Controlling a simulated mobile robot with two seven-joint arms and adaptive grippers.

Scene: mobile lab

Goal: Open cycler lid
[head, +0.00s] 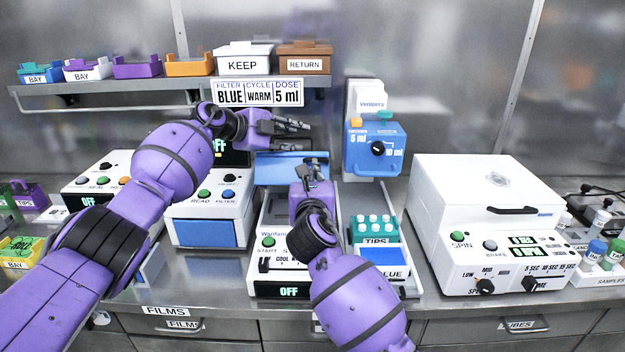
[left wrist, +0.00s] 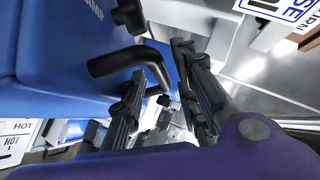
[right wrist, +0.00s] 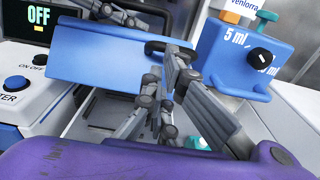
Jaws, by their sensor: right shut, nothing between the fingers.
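The cycler (head: 255,265) stands mid-bench, its display reading OFF. Its blue lid (head: 280,168) is raised at the back with its broad face towards me. The lid (right wrist: 90,75) also shows in the right wrist view, with a dark handle (right wrist: 166,47) near its right end and the cycler's interior visible below. My right gripper (head: 312,168) is shut and empty, in front of the lid's right part. My left gripper (head: 300,127) is open and empty, above and behind the lid. In the left wrist view a black curved bar (left wrist: 112,64) is beside its left finger; contact is unclear.
A blue dispenser (head: 372,152) hangs just right of the lid. A reader (head: 190,215) stands left, and a teal tip rack (head: 374,228) and a white centrifuge (head: 455,190) stand right. A shelf (head: 150,84) with bins and a label sign (head: 258,93) is above.

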